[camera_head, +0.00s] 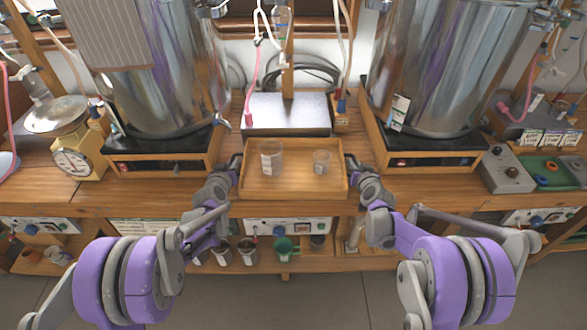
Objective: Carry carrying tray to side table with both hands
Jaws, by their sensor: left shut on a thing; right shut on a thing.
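The wooden carrying tray (293,190) is at the middle of the view, in front of the long wooden bench. Its far edge overlaps the bench top in the picture; I cannot tell whether it touches the bench. Two clear beakers stand in it, a larger beaker (271,157) at the left and a smaller beaker (321,162) at the right. My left gripper (236,163) is shut on the tray's left side. My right gripper (352,163) is shut on its right side. The fingertips are small and partly hidden. No separate side table can be made out.
Large steel vessels (165,75) and (440,60) stand on heated bases either side of the tray. A metal plate (287,113) lies behind it. A dial scale (75,155) is at the left, a control box (507,168) at the right. Several cups stand on the lower shelf.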

